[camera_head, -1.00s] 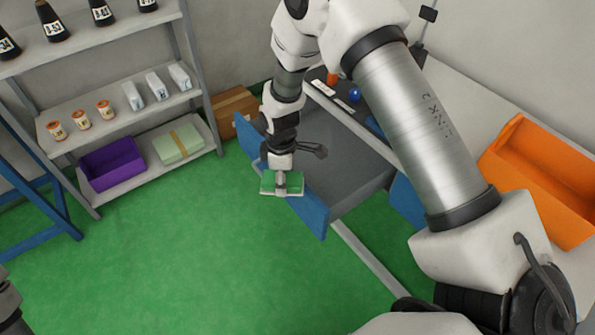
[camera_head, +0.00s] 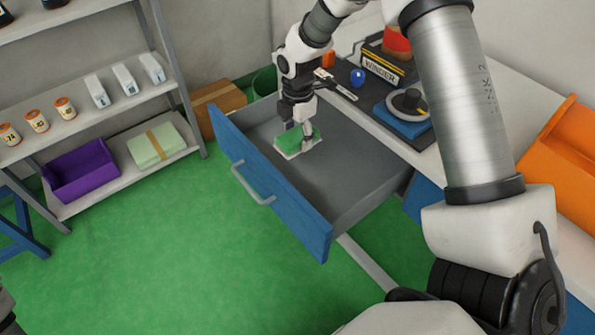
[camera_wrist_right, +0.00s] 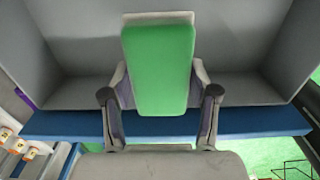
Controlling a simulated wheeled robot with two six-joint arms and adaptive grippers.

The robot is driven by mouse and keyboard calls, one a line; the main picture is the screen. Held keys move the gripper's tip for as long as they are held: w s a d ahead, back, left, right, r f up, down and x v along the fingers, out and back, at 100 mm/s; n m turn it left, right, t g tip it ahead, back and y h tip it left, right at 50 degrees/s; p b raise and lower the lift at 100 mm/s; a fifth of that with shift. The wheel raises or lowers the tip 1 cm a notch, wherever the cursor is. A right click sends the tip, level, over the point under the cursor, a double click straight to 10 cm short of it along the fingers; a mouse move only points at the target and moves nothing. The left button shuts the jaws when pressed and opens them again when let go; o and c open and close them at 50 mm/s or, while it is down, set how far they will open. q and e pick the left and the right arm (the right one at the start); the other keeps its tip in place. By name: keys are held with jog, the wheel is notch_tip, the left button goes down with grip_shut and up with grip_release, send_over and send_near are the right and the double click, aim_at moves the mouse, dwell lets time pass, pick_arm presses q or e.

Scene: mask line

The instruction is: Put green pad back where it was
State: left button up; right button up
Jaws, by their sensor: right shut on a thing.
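The green pad (camera_head: 290,142), with a pale underside, is held by my right gripper (camera_head: 305,140) over the inside of the open drawer (camera_head: 352,190). The right wrist view shows the pad (camera_wrist_right: 159,68) between the two fingers (camera_wrist_right: 160,105), with the drawer's grey floor and walls around it. I cannot tell whether the pad touches the drawer floor. The drawer has a blue front (camera_head: 265,185) with a grey handle (camera_head: 252,183), and no other thing shows in it. My left gripper is not in view.
A shelf at left holds a purple bin (camera_head: 82,170) and pale green stack (camera_head: 156,146). The green floor in front is clear.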

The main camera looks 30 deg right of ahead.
aim_at(298, 170)
notch_tip(298, 170, down, 10)
jog(key=shift+w+d+f+b, duration=0.1)
jog(key=shift+f+b, duration=0.15)
jog(key=shift+b, duration=0.15)
jog(key=shift+f, duration=0.1)
jog(key=o, duration=1.1)
notch_tip(298, 170, up, 12)
jog(key=shift+r+p, duration=0.15)
jog(key=shift+p, duration=0.5)
